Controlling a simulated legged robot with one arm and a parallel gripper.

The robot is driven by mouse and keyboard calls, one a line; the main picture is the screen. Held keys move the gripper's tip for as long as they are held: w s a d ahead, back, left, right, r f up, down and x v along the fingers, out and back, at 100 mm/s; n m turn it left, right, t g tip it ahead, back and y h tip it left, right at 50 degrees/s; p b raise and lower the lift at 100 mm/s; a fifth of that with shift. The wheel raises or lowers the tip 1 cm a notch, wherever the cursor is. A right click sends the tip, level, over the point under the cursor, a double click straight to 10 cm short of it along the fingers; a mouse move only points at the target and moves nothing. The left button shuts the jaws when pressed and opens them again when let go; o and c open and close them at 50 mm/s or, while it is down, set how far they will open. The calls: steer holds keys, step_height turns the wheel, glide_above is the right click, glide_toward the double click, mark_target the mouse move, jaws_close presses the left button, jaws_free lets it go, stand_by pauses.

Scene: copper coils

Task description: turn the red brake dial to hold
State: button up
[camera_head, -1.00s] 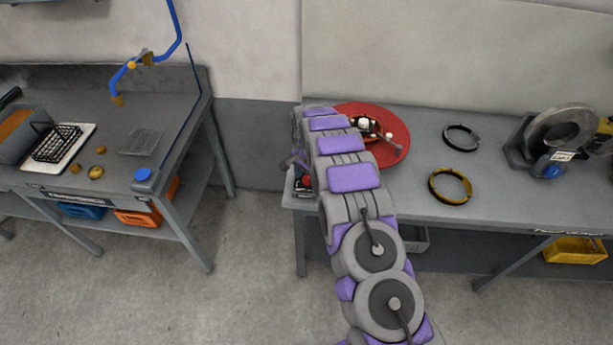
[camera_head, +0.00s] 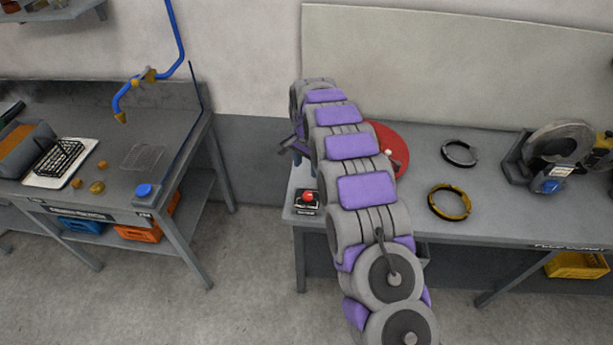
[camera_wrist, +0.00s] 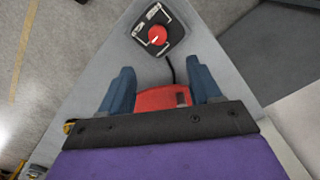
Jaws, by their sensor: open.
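The red brake dial (camera_head: 308,197) sits on a small dark box at the front left corner of the right bench. In the wrist view the red dial (camera_wrist: 157,35) has a white pointer mark and white bracket-like markings around it on the dark box. A black cable runs from the box toward a red block (camera_wrist: 162,98). My gripper (camera_wrist: 160,82) is open, its two blue fingers spread and empty, with the dial ahead of the fingertips and apart from them. In the head view my arm mostly hides the gripper, left of the red disc.
A red round disc (camera_head: 390,148) is partly behind my arm. A black ring (camera_head: 459,152), a yellow ring (camera_head: 450,202) and a grey coil machine (camera_head: 556,150) stand farther right on the bench (camera_head: 500,205). A left bench (camera_head: 170,130) stands across a floor gap.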

steer(key=shift+r, duration=1.6)
steer(key=s+d+r+n+b, duration=0.1)
steer(key=s+d+r, duration=0.3)
steer(key=s, duration=0.3)
steer(key=s+d+r+n+b, duration=0.1)
steer(key=s+d+r+n, duration=0.1)
steer(key=s+d+r, duration=0.3)
steer(key=s+d+r+n, duration=0.1)
steer(key=s+d+r, duration=0.2)
steer(key=s, duration=0.5)
steer(key=s+d+f+n+g+b, duration=0.1)
steer(key=s+d, duration=0.2)
steer(key=s, duration=1.2)
steer(key=s+d+f+n+b, duration=0.1)
steer(key=s+d, duration=0.3)
steer(key=s, duration=1.1)
steer(key=shift+s+d+f+n+g+b, duration=0.2)
steer(key=shift+f+n+g+b, duration=0.25)
steer(key=shift+n, duration=0.25)
